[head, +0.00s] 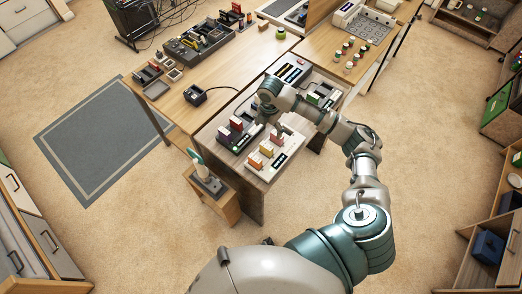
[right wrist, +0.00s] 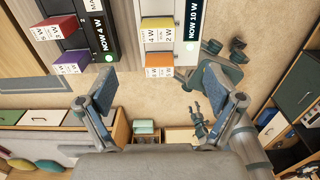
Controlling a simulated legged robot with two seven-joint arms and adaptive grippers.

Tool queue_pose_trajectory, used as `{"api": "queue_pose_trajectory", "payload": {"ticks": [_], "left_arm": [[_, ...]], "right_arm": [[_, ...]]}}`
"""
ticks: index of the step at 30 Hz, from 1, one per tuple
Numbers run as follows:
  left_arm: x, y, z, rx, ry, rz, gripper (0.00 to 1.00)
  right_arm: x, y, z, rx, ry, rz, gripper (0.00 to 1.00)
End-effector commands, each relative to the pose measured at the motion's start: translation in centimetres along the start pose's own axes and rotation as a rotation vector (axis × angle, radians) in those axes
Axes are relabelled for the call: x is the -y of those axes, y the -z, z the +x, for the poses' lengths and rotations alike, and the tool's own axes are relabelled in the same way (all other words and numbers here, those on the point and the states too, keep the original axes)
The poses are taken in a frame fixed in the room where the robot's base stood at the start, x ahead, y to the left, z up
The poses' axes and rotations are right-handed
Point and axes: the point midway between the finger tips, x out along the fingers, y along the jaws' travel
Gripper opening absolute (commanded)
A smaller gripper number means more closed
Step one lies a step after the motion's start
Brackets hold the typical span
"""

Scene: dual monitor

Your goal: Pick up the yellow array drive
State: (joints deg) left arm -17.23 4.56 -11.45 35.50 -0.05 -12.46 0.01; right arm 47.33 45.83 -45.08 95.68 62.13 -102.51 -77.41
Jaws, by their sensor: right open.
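The yellow array drive (right wrist: 158,35) sits in the white array (right wrist: 187,58), above an orange drive (right wrist: 159,60) in the right wrist view. In the head view the yellow drive (head: 267,149) is a small block among the coloured drives on the white array (head: 259,172). My right gripper (right wrist: 165,93) is open and empty, its fingers apart below the orange drive in the picture. In the head view my right gripper (head: 277,128) is over the arrays and partly hidden by its own wrist. Small teal-grey jointed parts show far off in the right wrist view, perhaps my left arm.
A black array (right wrist: 98,35) with a red drive (right wrist: 57,28) and a purple drive (right wrist: 72,62) stands beside the white one. The wooden desk (head: 190,118) holds a black tool tray (head: 190,47). A small wooden stand (head: 222,207) is left of the arrays.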

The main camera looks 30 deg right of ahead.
Motion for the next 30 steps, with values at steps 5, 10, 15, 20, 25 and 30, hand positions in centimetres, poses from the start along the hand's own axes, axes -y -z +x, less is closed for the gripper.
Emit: {"api": "queue_pose_trajectory", "payload": {"ticks": [5, 10, 15, 20, 25, 30], "left_arm": [[0.0, 0.0, 0.1, 0.0, -0.001, 0.0, 0.55], [0.0, 0.0, 0.1, 0.001, 0.0, 0.001, 0.55], [0.0, 0.0, 0.2, 0.002, 0.0, 0.0, 0.55], [0.0, 0.0, 0.0, 0.002, 0.0, 0.0, 0.55], [0.0, 0.1, 0.1, 0.002, 0.0, 0.0, 0.55], [0.0, 0.1, 0.1, 0.001, -0.001, 0.0, 0.55]], "right_arm": [[0.1, 0.1, 4.5, 0.0, 0.003, 0.001, 0.92], [-0.1, 0.2, 7.6, 0.001, 0.0, 0.001, 0.92], [-0.1, 0.1, 8.8, 0.001, -0.002, 0.001, 0.92], [-0.2, 0.2, 10.9, -0.001, 0.0, 0.001, 0.92], [-0.3, 0.1, 13.4, 0.001, -0.001, 0.002, 0.92], [-0.3, 0.1, 14.0, 0.001, -0.003, 0.0, 0.92]]}}
